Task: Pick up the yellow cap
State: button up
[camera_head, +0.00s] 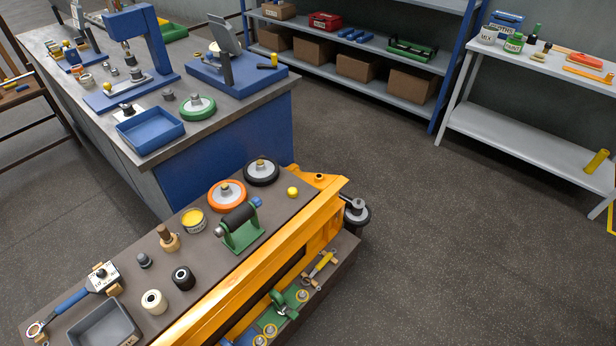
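A small round yellow piece (292,192), which looks like the yellow cap, sits on the dark top of the orange-framed cart (222,287) near its right end. It stands apart from the things around it. A tin with a yellow top (193,220) stands further left on the same cart. My gripper does not show in this view.
Near the yellow piece are a black-rimmed wheel (261,171), an orange wheel (227,194) and a green stand with a dark roller (241,228). A grey workbench (225,108) stands behind the cart. The floor (430,230) at right is clear.

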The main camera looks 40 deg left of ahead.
aim_at(291, 192)
jog(key=i+l+u, duration=0.1)
jog(key=i+u, duration=0.3)
jog(key=i+l+u, duration=0.25)
jog(key=i+u, duration=0.15)
jog(key=i, duration=0.2)
jog(key=i+u, duration=0.15)
jog(key=u, duration=0.35)
jog(key=i+l+u, duration=0.1)
jog(key=u, duration=0.35)
jog(key=i+l+u, duration=0.1)
jog(key=u, duration=0.4)
jog(key=i+l+u, duration=0.15)
jog(key=u, duration=0.35)
jog(key=l+u, duration=0.25)
jog(key=u, duration=0.2)
jog(key=i+l+u, duration=0.15)
jog(key=u, duration=0.2)
jog(key=i+l+u, duration=0.15)
jog(key=u, duration=0.25)
jog(key=l+u, duration=0.35)
jog(key=i+j, duration=0.05)
